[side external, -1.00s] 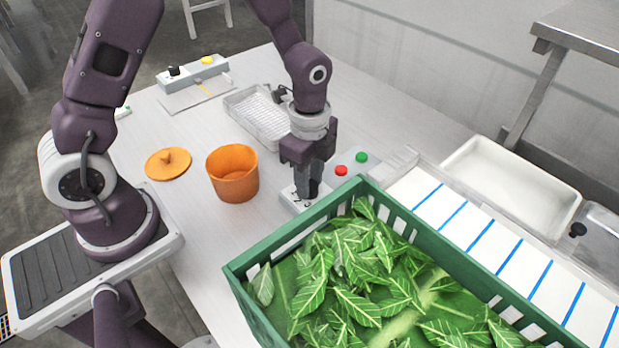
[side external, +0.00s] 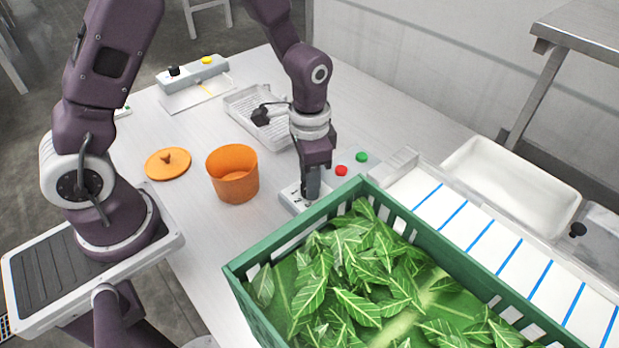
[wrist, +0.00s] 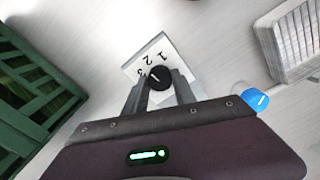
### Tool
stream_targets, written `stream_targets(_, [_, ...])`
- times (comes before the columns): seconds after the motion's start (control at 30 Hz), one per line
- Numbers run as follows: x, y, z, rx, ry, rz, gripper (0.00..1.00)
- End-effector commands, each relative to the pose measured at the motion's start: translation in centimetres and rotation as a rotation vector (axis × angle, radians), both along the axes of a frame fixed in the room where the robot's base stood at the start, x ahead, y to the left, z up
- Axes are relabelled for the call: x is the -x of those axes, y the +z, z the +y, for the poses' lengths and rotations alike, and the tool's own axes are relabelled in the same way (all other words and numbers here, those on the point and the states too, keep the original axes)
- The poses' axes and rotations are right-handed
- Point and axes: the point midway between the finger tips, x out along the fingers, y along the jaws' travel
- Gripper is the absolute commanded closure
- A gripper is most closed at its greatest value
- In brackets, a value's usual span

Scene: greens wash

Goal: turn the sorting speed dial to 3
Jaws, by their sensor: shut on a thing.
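The speed dial is a round black knob (wrist: 158,78) with a pale pointer line, on a white plate (wrist: 157,53) printed 1, 2, 3. The pointer line slants, and its end near the 3 is partly hard to read. My gripper (wrist: 160,88) is shut on the knob, one finger on each side. In the side view my gripper (side external: 311,193) points straight down at the white dial plate (side external: 291,197), and its fingers hide the knob.
A green crate of leaves (side external: 238,272) stands close in front of the dial. Red (side external: 341,170) and green (side external: 361,157) buttons lie just right. An orange pot (side external: 233,187), its lid (side external: 167,163) and a wire tray (side external: 240,107) are left and behind.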

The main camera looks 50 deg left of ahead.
Motion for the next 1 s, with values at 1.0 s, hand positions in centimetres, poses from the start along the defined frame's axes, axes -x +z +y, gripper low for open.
stream_targets(1.0, [-0.1, 0.1, -0.04, 0.001, 0.635, -0.004, 1.0])
